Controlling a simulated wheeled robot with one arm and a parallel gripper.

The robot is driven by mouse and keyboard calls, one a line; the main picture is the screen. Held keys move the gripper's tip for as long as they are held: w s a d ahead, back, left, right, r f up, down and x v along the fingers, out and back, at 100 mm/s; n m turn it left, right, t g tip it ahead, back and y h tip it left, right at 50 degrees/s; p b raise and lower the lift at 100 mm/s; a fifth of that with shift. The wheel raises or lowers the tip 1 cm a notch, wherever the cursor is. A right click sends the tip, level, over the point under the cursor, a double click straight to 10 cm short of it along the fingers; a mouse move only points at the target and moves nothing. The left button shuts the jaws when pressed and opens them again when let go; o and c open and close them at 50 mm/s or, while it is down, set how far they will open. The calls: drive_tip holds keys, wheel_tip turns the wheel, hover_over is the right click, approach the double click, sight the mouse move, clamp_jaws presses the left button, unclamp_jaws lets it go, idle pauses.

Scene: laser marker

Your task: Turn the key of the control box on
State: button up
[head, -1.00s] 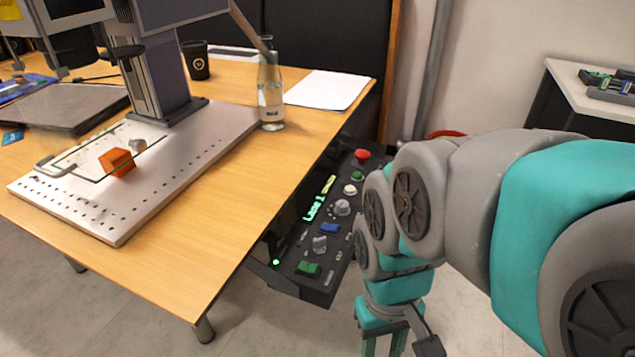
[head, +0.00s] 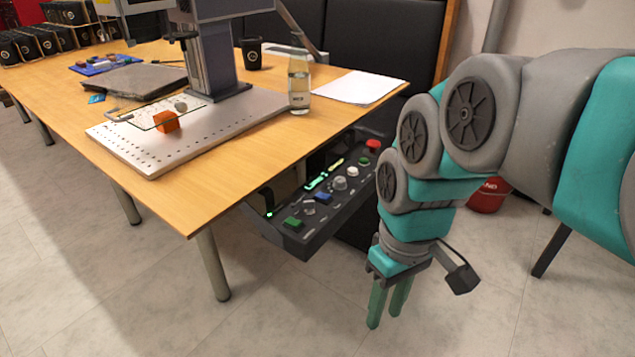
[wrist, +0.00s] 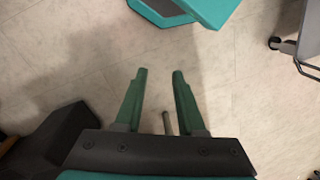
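The dark control box (head: 348,205) hangs at the right end of the wooden table, under its top. Its panel carries a red button (head: 373,145), a white button, green and blue buttons, and two grey knobs, one (head: 339,183) near the middle and one (head: 309,207) nearer the front. I cannot tell which part is the key or how it is turned. My gripper (head: 385,315) is to the right of the box and lower than it, pointing down at the floor. In the wrist view its two green fingers (wrist: 159,75) are apart with nothing between them.
The wooden table (head: 215,205) bears a perforated metal plate, an orange block (head: 166,122), a glass bottle (head: 299,85) and white paper (head: 360,87). A red bucket (head: 488,194) stands on the floor behind my arm. The floor in front is clear.

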drive_tip(key=w+a+r+n+y+b, duration=0.1)
drive_tip(key=w+a+r+n, duration=0.25)
drive_tip(key=w, duration=0.25)
drive_tip(key=w+a+r+n+y+b, duration=0.1)
drive_tip(key=w+a+r+n, duration=0.2)
drive_tip(key=w, duration=0.4)
drive_tip(key=n+y+b, duration=0.1)
drive_tip(key=n+y, duration=0.1)
drive_tip(key=n, duration=0.5)
approach(309, 201)
drive_tip(key=shift+t, duration=0.3)
drive_tip(key=shift+s+x, duration=0.15)
drive_tip(key=shift+x, duration=2)
drive_tip(key=shift+s+x, duration=0.15)
drive_tip(key=shift+x, duration=2)
clamp_jaws()
